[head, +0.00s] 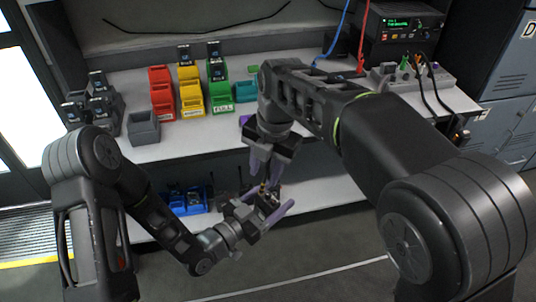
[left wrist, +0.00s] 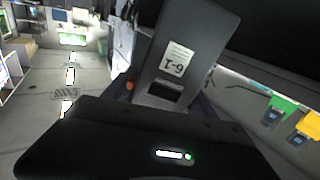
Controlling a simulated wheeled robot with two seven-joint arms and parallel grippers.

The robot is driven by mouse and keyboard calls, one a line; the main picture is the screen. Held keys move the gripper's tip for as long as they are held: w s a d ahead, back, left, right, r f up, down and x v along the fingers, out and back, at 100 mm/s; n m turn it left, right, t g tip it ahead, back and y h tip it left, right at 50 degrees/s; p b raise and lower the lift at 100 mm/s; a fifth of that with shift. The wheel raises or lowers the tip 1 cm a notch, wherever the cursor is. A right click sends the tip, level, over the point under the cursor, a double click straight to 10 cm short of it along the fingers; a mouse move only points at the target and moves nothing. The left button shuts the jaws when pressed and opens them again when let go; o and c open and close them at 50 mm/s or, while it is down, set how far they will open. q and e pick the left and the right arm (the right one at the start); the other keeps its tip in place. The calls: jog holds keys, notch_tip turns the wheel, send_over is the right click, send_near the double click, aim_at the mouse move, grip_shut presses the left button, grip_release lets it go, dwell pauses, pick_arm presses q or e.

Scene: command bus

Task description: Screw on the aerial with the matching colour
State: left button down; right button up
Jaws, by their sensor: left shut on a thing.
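My left gripper (head: 262,214) is shut on a dark handheld radio (head: 267,200), held in front of the bench. In the left wrist view the radio (left wrist: 188,45) fills the upper middle, with a pale label and a small orange part at its side. My right gripper (head: 264,170) points down just above the radio, its purple fingers close over the top. A small orange-brown spot (head: 262,187) shows between the radio and those fingers. Whether the right gripper holds an aerial, and of what colour, is too small to tell.
Red (head: 162,93), yellow (head: 190,92) and green (head: 219,97) bins, some with radios, stand on the bench. A grey bin (head: 143,127) sits at its left. A blue rack (head: 186,203) stands on the lower shelf. Cabled equipment (head: 412,73) is at the right.

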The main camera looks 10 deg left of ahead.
jog(key=shift+w+a+f, duration=0.1)
jog(key=shift+a+f, duration=0.05)
jog(key=shift+f, duration=1.2)
grip_shut()
dwell(0.3)
